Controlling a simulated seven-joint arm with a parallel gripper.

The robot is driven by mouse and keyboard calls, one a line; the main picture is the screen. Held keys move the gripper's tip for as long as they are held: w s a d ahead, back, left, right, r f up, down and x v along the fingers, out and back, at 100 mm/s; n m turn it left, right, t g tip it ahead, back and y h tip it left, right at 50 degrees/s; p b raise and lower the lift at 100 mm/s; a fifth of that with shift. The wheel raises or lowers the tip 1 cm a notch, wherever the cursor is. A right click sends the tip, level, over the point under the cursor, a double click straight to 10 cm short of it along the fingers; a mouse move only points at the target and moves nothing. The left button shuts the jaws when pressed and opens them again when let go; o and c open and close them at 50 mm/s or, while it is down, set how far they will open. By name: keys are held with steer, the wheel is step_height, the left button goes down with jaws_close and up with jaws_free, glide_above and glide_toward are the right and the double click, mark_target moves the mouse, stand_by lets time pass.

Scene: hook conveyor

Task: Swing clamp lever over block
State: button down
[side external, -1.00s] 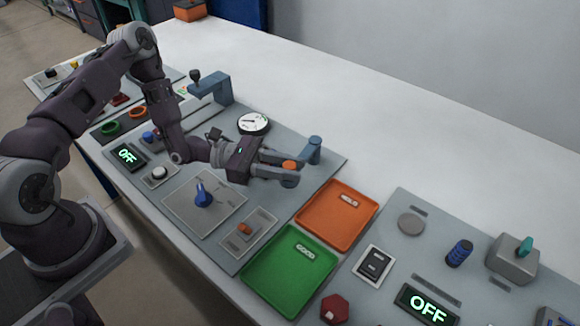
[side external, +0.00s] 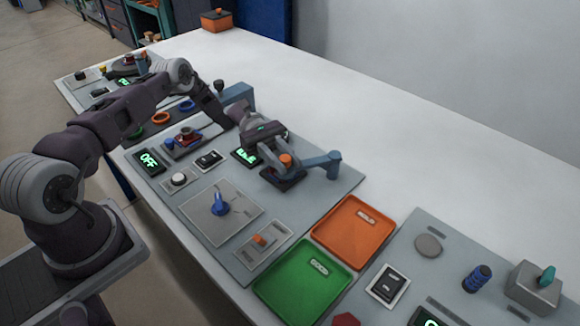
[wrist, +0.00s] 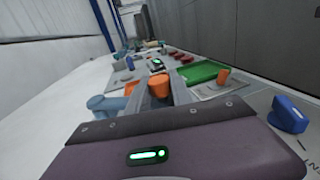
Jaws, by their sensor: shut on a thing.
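The clamp is a blue-grey post (side external: 334,161) with a lever arm (side external: 315,162) that reaches left from it. An orange knob (side external: 286,160) is at the lever's free end. My gripper (side external: 284,167) is shut on the knob. In the wrist view, the knob (wrist: 158,84) is between my two grey fingers, and part of the blue clamp (wrist: 105,104) shows at their left. A dark low block or pad (side external: 282,183) is below the lever's end, partly hidden by my fingers. I cannot tell whether the lever touches it.
A green display (side external: 244,157) is left of my gripper. A plate with a blue knob (side external: 220,204) and a small orange switch (side external: 261,240) are in front. An orange tray (side external: 345,257) and a green tray (side external: 263,284) are at the right.

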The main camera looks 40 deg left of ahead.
steer(key=shift+w+a+m+g+y, duration=0.3)
steer(key=shift+a+m+g, duration=0.3)
steer(key=shift+g, duration=0.3)
steer(key=c, duration=1.1)
jaws_free()
steer(key=shift+c, duration=0.2)
steer(key=shift+r, duration=0.1)
step_height(320, 180, up, 10)
steer(key=shift+f, duration=0.1)
